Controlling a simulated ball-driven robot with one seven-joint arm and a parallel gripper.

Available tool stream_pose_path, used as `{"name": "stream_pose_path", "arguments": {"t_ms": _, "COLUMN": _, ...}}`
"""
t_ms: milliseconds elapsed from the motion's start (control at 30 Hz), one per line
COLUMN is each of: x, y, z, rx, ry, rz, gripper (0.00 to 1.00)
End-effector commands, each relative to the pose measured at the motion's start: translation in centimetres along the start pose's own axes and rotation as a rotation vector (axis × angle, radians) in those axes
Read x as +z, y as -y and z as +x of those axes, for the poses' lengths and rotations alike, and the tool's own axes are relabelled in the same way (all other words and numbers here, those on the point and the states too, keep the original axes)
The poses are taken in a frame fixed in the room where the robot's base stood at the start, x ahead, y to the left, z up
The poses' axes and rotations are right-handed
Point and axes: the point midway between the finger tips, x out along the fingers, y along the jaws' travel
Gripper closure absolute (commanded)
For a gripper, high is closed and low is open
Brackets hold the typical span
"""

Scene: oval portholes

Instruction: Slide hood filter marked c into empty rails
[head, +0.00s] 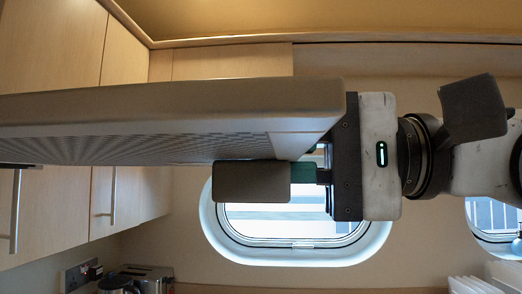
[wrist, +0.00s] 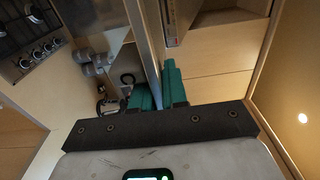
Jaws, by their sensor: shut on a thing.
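A wide grey panel with a mesh underside, which looks like the hood filter (head: 200,104), fills the upper left of the head view, nearly edge-on. No letter shows on it. A dark grey block (head: 252,181) sits just below its right end. My gripper (head: 305,172) points left at that end, and part of a green finger shows beside the block. In the wrist view my gripper (wrist: 158,92) is shut on the thin edge of a plate (wrist: 148,40), between its green fingers. The empty rails cannot be made out.
An oval porthole (head: 290,248) is behind the gripper, with another at the right edge. Pale cupboards (head: 50,205) line the left. A toaster (head: 150,276) stands at the bottom left. The wrist view shows a hob (wrist: 28,38) at upper left.

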Motion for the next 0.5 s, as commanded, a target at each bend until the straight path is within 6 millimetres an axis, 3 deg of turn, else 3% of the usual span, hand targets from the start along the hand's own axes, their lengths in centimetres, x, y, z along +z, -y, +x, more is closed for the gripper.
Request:
{"name": "stream_pose_path", "arguments": {"t_ms": 267, "x": 0.0, "y": 0.1, "z": 0.1, "rx": -0.001, "ry": 0.000, "rz": 0.000, "gripper": 1.00}}
{"name": "stream_pose_path", "arguments": {"t_ms": 500, "x": 0.1, "y": 0.1, "z": 1.6, "rx": -0.002, "ry": 0.002, "rz": 0.000, "gripper": 1.00}}
